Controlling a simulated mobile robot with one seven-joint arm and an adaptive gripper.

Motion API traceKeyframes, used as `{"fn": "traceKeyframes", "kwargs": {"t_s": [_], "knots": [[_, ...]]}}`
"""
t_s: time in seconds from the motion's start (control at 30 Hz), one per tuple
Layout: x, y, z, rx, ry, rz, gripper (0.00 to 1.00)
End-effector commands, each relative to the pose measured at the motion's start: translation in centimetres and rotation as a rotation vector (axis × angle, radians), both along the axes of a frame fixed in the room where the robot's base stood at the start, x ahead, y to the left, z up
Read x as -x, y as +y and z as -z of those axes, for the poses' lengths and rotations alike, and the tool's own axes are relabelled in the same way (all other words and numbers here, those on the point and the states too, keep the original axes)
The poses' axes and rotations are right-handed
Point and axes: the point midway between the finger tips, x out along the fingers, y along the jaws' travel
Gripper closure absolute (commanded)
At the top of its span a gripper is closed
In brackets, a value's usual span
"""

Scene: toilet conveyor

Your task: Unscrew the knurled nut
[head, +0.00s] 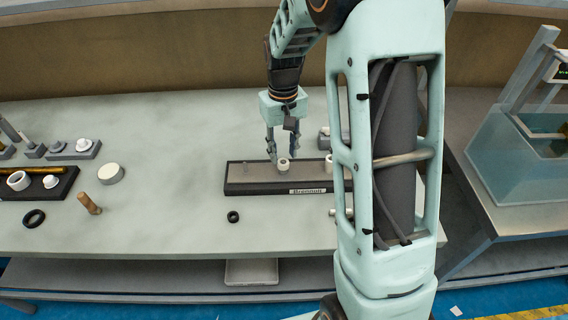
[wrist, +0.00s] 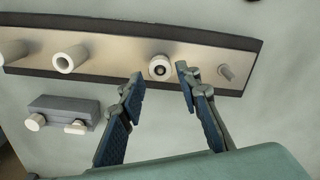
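A small round white nut-like piece (head: 284,165) with a dark centre sits on the long dark tray (head: 262,188) with a brown-grey top. It also shows in the wrist view (wrist: 159,67); knurling is too small to make out. My gripper (head: 283,156) points down at this piece. In the wrist view my gripper (wrist: 160,74) is open, with one fingertip on each side of the white piece and a visible gap on both sides. Nothing is held. How high the fingertips are above the tray is hard to tell.
A grey peg (wrist: 226,72) and a white hollow cylinder (wrist: 70,59) stand on the same tray. A grey block with white-tipped pins (wrist: 63,113) lies beside it. A black ring (head: 233,217) lies in front. Another tray (head: 66,184) stands left; the table between is mostly clear.

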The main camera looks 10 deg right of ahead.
Motion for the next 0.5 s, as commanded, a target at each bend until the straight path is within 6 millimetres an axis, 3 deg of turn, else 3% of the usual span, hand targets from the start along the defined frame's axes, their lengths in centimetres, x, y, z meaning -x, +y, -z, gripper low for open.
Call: {"fn": "traceKeyframes", "kwargs": {"t_s": [0.37,0.5], "knots": [[0.0,0.05,-0.03,0.0,0.0,0.254,0.69],[-0.01,0.07,-0.08,0.0,0.0,0.42,0.69]]}}
